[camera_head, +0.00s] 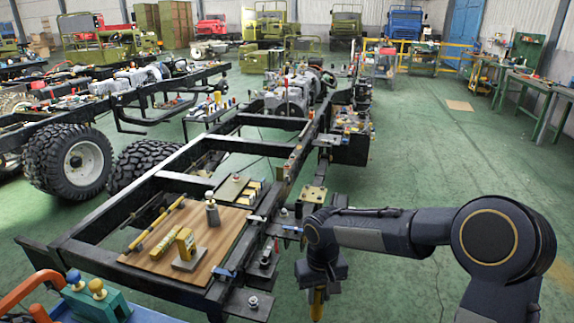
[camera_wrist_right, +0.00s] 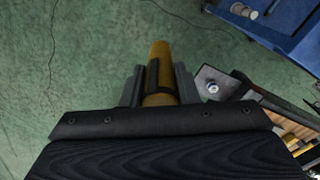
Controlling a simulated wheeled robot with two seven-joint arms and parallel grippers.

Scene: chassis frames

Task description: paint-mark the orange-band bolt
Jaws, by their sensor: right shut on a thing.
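My right gripper (camera_head: 318,284) hangs pointing down, just right of the near end of the chassis frame. It is shut on a yellow cylinder, likely the paint marker (camera_head: 317,306); the cylinder also shows between the fingers in the right wrist view (camera_wrist_right: 160,57). A silver bolt (camera_head: 253,301) stands on a bracket at the frame's near corner, left of the gripper. A bolt on a metal plate (camera_wrist_right: 213,88) shows just right of the fingers in the wrist view, apart from them. I cannot make out an orange band on any bolt. My left gripper is out of view.
A wooden board (camera_head: 222,235) on the frame carries a yellow block (camera_head: 185,243), a metal cylinder (camera_head: 212,213) and yellow bars. More brackets and bolts line the frame's right rail. A teal box with knobs (camera_head: 97,300) sits at lower left. Green floor (camera_head: 420,165) is clear at right.

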